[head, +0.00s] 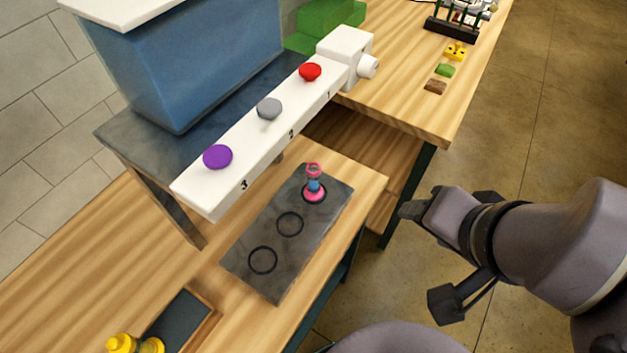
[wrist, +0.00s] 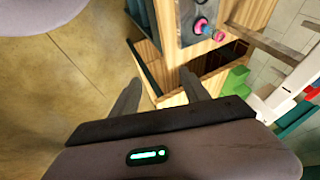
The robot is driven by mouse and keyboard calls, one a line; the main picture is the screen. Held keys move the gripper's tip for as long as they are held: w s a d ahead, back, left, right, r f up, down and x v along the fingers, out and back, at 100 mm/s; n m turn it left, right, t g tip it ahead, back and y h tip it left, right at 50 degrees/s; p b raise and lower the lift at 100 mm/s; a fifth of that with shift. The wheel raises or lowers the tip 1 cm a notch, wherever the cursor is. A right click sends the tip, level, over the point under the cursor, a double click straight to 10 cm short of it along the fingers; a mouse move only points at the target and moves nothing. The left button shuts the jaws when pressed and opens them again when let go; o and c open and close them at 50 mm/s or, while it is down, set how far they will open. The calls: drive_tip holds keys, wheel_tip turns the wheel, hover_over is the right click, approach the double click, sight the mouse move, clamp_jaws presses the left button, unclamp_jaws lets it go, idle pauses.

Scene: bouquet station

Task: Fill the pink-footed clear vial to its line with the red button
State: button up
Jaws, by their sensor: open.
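The pink-footed vial (head: 314,184) stands upright in the end ring of a dark plate (head: 245,255), the ring nearest the red button's end. It has a pink rim, and blue shows in its lower part; its line is too small to make out. It also shows in the wrist view (wrist: 203,25). The red button (head: 310,71) is on top of the white dispenser bar (head: 250,135), by the number 1. My gripper (wrist: 158,92) is open and empty, off the table's edge, to the right of the vial in the head view.
A grey button (head: 269,108) and a purple button (head: 217,156) share the bar. A blue tank (head: 205,60) stands behind it. A yellow object (head: 135,344) sits by a dark tray (head: 178,322). A second table (head: 405,110) adjoins. Open floor lies around my gripper.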

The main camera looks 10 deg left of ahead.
clamp_jaws()
idle(1.5)
